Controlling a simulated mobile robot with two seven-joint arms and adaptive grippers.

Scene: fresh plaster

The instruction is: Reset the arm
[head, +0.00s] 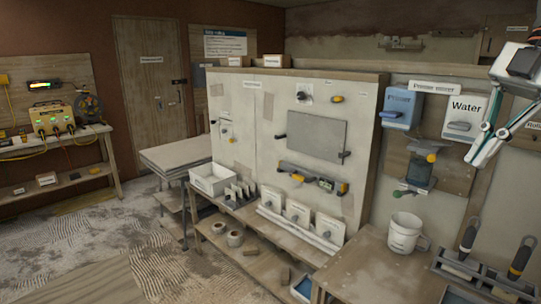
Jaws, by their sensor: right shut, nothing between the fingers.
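My right gripper (475,158) reaches in from the upper right edge of the head view. Its fingers point down and to the left, shut and empty, in front of the wall by the Water dispenser (464,116). Part of my right arm is cut off by the picture edge. My left gripper is not in view.
A blue dispenser (401,108) hangs left of the Water one. Below, a wooden bench (372,272) bears a white mug (405,233) and a grey rack (470,272) with trowels. A tall board (257,110) with tools stands in the middle. Floor (170,265) at left is open.

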